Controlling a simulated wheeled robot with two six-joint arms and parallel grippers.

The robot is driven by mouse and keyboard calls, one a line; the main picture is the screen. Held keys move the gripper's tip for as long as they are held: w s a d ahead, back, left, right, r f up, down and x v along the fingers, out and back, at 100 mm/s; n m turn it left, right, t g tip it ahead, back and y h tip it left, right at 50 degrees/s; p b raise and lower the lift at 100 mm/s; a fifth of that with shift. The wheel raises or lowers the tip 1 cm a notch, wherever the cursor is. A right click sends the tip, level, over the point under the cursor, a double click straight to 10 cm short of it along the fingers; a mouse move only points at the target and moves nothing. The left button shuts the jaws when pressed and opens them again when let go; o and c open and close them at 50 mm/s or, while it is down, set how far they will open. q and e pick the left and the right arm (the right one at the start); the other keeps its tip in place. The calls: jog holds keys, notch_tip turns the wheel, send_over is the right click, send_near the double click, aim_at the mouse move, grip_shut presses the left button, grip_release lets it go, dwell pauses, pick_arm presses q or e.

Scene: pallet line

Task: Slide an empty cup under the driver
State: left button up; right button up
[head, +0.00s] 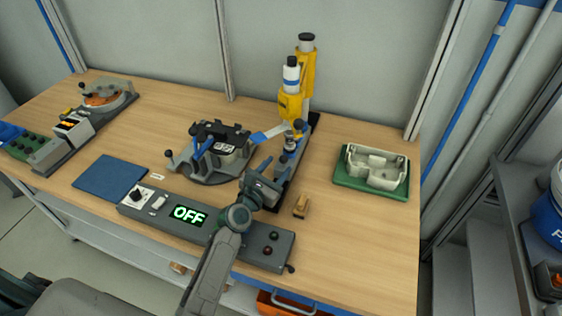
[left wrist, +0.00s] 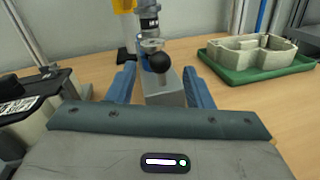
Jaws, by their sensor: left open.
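The yellow driver (head: 291,103) stands upright on a post at the back of the table. Its lower end also shows in the left wrist view (left wrist: 148,22). Below it is a dark slide base with a grey block (left wrist: 164,90) that carries a black ball knob (left wrist: 159,61). My left gripper (head: 276,172) is open in front of this block. In the left wrist view its two blue fingers (left wrist: 160,88) stand on either side of the block and knob; I cannot tell whether they touch. No cup can be clearly made out. My right gripper is not in view.
A black-topped fixture (head: 220,137) stands left of the driver. A control box (head: 262,244) reading OFF lies along the front. A green tray (head: 343,184) with a pale housing (head: 375,169) sits at right. A blue mat (head: 109,177) lies at left. A small tan block (head: 301,206) lies right of my gripper.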

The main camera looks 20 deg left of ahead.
pick_arm(q)
jog(key=shift+x, duration=1.35)
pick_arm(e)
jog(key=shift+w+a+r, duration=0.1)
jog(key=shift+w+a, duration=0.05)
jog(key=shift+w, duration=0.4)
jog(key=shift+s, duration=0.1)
pick_arm(q)
jog(key=shift+c, duration=0.7)
grip_shut()
jog(key=v, duration=0.3)
jog(key=d+p+v, duration=0.1)
jog(key=v, duration=0.5)
jog(key=shift+s+d, duration=0.2)
jog(key=shift+d, duration=0.15)
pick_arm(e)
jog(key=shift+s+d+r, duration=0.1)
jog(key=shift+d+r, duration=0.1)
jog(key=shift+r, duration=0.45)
pick_arm(q)
jog(key=shift+w, duration=0.1)
